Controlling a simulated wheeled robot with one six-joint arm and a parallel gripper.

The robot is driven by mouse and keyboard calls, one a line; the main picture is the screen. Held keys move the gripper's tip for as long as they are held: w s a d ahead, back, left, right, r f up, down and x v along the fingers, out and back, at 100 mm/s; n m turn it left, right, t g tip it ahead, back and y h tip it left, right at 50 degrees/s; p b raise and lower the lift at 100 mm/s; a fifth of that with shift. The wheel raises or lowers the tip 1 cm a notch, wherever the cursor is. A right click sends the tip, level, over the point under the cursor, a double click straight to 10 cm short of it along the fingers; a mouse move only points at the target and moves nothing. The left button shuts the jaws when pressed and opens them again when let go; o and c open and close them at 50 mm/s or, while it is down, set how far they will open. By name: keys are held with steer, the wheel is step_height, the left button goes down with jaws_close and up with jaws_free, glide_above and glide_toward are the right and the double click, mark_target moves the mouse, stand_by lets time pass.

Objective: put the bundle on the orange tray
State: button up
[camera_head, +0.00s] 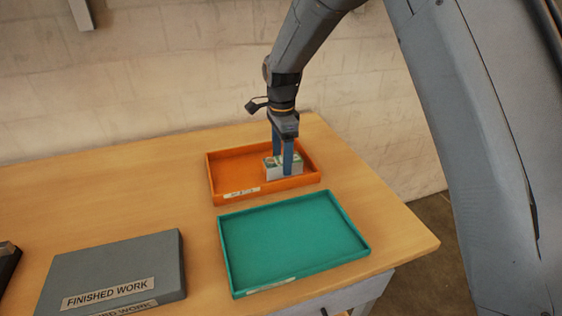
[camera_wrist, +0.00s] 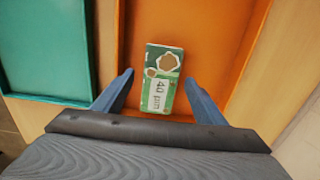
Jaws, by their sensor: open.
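The bundle (camera_wrist: 161,95), a small green and white block with a "40 pm" label, lies on the floor of the orange tray (camera_head: 228,170). In the head view the bundle (camera_head: 270,169) shows between and beside the blue fingers, toward the tray's right side. My gripper (camera_head: 282,168) is over the tray with its fingers pointing down around the bundle. In the wrist view my gripper (camera_wrist: 161,92) is open, with a gap between each finger and the bundle. The orange tray (camera_wrist: 215,45) fills the middle of that view.
A teal tray (camera_head: 290,240) stands empty in front of the orange tray. A grey box labelled "FINISHED WORK" (camera_head: 130,262) is at the front left. A dark object (camera_head: 8,262) is at the left edge. The wooden table (camera_head: 120,190) is clear at the back left.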

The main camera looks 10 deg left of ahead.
mark_target(281, 160)
step_height(281, 160, up, 11)
steer(key=b, duration=0.3)
steer(key=shift+f, duration=0.15)
